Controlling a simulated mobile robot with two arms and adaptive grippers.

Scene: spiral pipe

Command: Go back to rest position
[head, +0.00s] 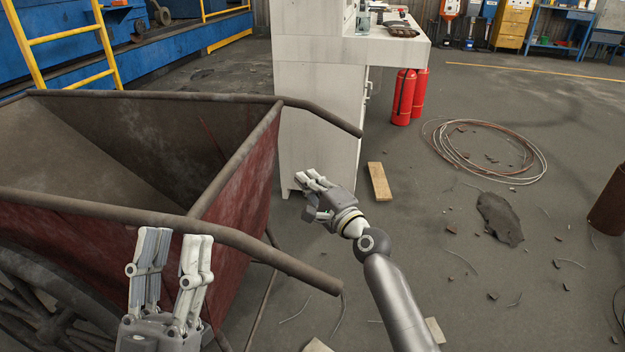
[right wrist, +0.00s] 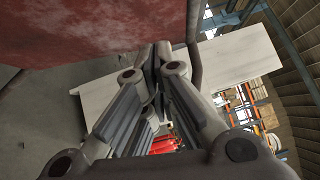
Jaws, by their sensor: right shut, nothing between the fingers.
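My left gripper (head: 174,240) stands upright at the lower left of the head view, in front of the rusty red cart (head: 238,190). Its two fingers are apart with an empty gap between them. My right gripper (head: 309,182) is near the middle of the head view, to the right of the cart and in front of the white cabinet (head: 318,120). Its fingers are shut with nothing held. In the right wrist view its fingertips (right wrist: 155,62) meet below the red cart wall (right wrist: 90,28). The cart's visible inside looks empty.
Cart handles (head: 285,265) stick out near both grippers. Red fire extinguishers (head: 404,98) stand beside the cabinet. A wooden block (head: 379,182), a coil of thin pipe or wire (head: 455,158) and scattered debris lie on the floor. Open floor extends right.

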